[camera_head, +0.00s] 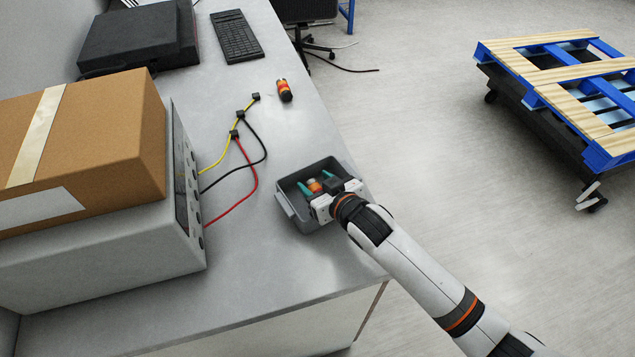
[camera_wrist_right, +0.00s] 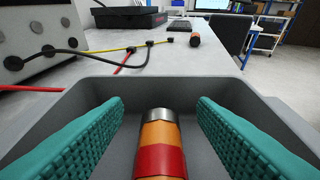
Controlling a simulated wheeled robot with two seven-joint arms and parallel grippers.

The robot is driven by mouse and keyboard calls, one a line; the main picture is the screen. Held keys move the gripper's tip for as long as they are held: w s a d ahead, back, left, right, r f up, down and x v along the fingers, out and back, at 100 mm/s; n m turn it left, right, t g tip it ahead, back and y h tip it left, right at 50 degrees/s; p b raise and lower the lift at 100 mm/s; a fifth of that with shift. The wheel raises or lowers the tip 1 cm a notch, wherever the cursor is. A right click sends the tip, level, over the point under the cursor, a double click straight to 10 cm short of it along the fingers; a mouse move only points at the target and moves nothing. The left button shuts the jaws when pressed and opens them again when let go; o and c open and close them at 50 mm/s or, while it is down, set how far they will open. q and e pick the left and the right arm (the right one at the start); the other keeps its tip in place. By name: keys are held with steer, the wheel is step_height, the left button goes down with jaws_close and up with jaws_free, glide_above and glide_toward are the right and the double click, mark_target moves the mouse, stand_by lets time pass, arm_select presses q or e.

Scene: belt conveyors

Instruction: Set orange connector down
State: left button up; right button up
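An orange connector (camera_wrist_right: 160,145) with a red band and a metal-grey end lies inside a grey bin (camera_wrist_right: 240,95). In the head view the connector (camera_head: 314,185) shows in the bin (camera_head: 287,208) near the table's right edge. My right gripper (camera_head: 319,186) reaches into the bin from the right. Its two teal fingers stand apart on either side of the connector, with visible gaps to it in the wrist view (camera_wrist_right: 160,118). The near end of the connector is cut off by that view's lower edge. My left gripper is not in view.
A second orange-and-black cylinder (camera_head: 284,90) lies on the table (camera_head: 310,120) beyond the bin. Yellow, black and red cables (camera_head: 238,115) run from a grey power unit (camera_head: 185,190) topped by a cardboard box (camera_head: 100,140). A keyboard (camera_head: 237,36) lies farther back.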

steer(key=shift+r, duration=0.35)
steer(key=shift+s+d+r, duration=0.1)
steer(key=shift+d+r, duration=0.05)
steer(key=shift+r, duration=0.15)
steer(key=b+v, duration=0.1)
steer(key=v, duration=1)
steer(key=shift+s+d+r+b, duration=0.15)
steer(key=shift+s+r+b, duration=0.05)
steer(key=shift+b, duration=0.15)
